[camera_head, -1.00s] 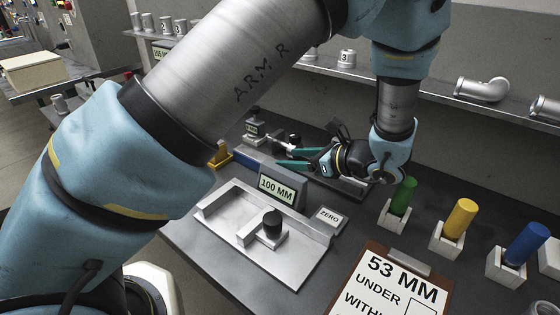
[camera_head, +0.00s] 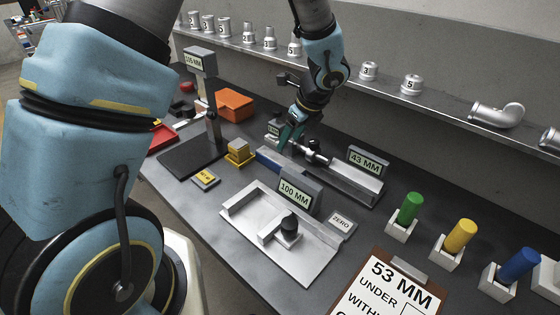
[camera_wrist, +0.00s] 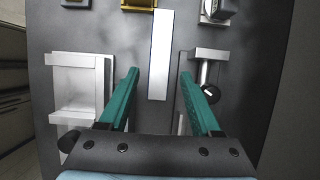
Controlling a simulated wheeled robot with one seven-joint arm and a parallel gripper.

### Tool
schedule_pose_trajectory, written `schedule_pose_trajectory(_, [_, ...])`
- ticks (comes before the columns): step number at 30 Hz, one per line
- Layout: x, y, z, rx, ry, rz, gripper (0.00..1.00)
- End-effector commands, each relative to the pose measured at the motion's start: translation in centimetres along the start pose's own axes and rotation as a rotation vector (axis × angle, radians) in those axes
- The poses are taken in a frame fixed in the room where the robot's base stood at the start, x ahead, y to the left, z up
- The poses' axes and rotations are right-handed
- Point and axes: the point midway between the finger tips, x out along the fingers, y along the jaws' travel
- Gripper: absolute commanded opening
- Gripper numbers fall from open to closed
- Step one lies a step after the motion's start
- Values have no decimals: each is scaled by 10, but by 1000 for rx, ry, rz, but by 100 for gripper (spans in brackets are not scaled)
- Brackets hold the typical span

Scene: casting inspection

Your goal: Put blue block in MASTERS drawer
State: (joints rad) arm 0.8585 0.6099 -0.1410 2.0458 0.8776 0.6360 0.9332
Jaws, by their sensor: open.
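A long narrow bar with a blue side (camera_head: 268,160), the only blue block-like thing I see, lies on the bench between the yellow block and the 100 MM display. In the wrist view a long bar (camera_wrist: 160,55) with a pale, shiny top and thin blue edge runs between the finger lines. My gripper (camera_head: 285,139) has teal fingers and is just behind the bar in the head view. In the wrist view my gripper (camera_wrist: 159,74) is open and empty, its fingertips on either side of the bar; their height above it is unclear. No drawer marked MASTERS is visible.
The 100 MM display (camera_head: 291,193) and 43 MM gauge (camera_head: 365,165) stand close by. A yellow block (camera_head: 239,152), a dark stand (camera_head: 212,115) and an orange bin (camera_head: 235,104) are to the left. Green, yellow and blue cylinders (camera_head: 518,265) stand in white holders at right.

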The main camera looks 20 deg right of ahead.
Motion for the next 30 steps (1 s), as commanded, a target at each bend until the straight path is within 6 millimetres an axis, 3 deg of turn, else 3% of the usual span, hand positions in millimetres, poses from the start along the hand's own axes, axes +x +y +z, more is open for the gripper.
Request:
schedule_pose_trajectory(9, [44,0,0,3,5,0,65])
schedule_pose_trajectory(17, [61,0,0,3,5,1,65])
schedule_pose_trajectory(24, [92,0,-2,3,4,2,65])
schedule_pose_trajectory(30, [106,-1,-2,2,4,-2,65])
